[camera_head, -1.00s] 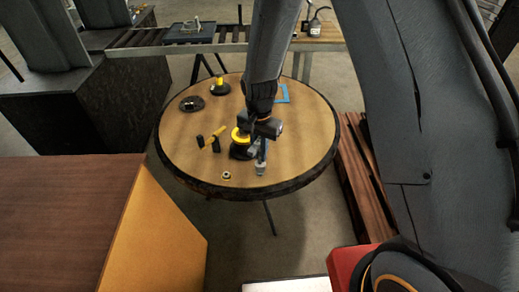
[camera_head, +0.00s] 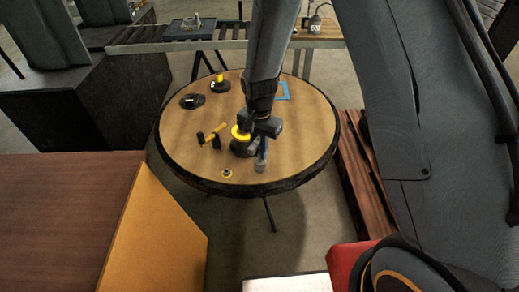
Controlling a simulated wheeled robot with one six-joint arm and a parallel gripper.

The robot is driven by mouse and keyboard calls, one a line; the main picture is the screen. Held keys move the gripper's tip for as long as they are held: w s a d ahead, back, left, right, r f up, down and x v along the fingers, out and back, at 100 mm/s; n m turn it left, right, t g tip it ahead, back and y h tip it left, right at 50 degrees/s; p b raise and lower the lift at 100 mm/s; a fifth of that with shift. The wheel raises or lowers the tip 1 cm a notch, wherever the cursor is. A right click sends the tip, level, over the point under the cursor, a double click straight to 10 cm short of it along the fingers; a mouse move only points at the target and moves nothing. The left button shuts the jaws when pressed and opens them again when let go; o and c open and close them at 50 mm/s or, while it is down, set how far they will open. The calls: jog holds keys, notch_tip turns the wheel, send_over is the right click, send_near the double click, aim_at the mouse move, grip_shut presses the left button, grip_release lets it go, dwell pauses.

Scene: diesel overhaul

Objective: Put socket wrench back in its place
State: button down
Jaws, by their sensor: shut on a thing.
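My gripper (camera_head: 257,144) is over the front middle of the round table (camera_head: 190,160), pointing down, just right of a yellow-topped black item. It is shut on a small grey tool that looks like the socket wrench (camera_head: 261,163), which hangs down below the jaws. The jaws are small and partly hidden by my wrist. I cannot tell whether the tool's lower end touches the table top. A blue flat piece (camera_head: 283,91) lies at the back right of the table, partly behind my arm.
The yellow-topped black item (camera_head: 240,133) stands close left of my gripper. A hammer (camera_head: 213,134), a small ring (camera_head: 227,173), a dark round dish (camera_head: 191,101) and another yellow-and-black item (camera_head: 220,82) are on the table. Its right side is clear. A brown-topped cabinet (camera_head: 70,200) stands front left.

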jog(key=shift+f+b, duration=0.5)
jog(key=shift+f, duration=0.55)
jog(key=c, duration=1)
grip_release()
jog(key=shift+c, duration=0.2)
jog(key=shift+r, duration=0.15)
jog(key=shift+r+p, duration=3.05)
jog(key=shift+r, duration=1.35)
